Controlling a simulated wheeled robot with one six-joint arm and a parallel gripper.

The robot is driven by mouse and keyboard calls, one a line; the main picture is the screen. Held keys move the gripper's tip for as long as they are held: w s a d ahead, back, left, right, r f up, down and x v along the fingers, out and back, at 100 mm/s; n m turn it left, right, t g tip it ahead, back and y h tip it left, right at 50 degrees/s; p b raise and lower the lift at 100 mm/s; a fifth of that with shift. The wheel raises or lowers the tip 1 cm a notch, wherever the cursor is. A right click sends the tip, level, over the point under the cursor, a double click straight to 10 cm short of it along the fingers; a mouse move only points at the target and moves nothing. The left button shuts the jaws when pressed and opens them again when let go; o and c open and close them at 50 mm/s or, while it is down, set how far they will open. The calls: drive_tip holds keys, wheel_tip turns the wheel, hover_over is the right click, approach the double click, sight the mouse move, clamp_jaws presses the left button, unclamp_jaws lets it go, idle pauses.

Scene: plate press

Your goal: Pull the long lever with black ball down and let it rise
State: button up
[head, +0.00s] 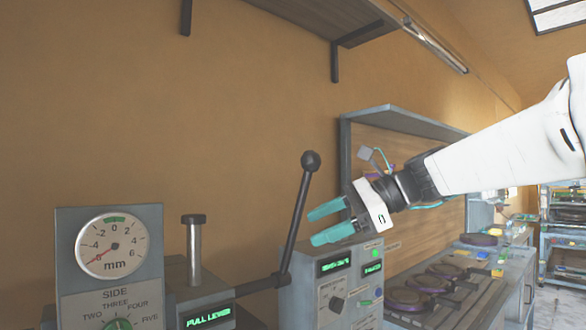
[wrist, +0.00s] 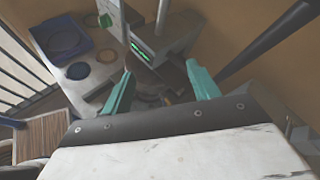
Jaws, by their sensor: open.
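The long lever (head: 298,218) with a black ball (head: 311,161) on top stands raised in the head view, leaning slightly right. Its foot joins a dark pivot beside the press body. My gripper (head: 315,226) is open and empty, with teal fingers pointing left toward the lever's shaft, below the ball. Whether a finger touches the shaft cannot be told. In the wrist view, the open fingers of my gripper (wrist: 160,90) have nothing between them close up. A dark bar, apparently the lever (wrist: 265,45), slants at the upper right, outside the fingers; its ball is not visible there.
A dial gauge (head: 111,246) reads near its lower left. A display (head: 208,316) says PULL LEVER. A control box (head: 335,285) with green screens stands below my gripper. A bench (head: 465,300) with round discs lies to the right. A shelf (head: 330,20) hangs above.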

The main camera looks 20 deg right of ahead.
sight(302, 162)
drive_tip(key=w+d+r+m+t+y, duration=0.3)
drive_tip(key=w+d+r+m, duration=0.35)
drive_tip(key=r, duration=0.45)
drive_tip(key=shift+n+t+y, duration=0.25)
drive_tip(key=shift+t+y, duration=0.05)
drive_tip(key=shift+x, duration=4.05)
drive_tip(key=shift+c, duration=0.3)
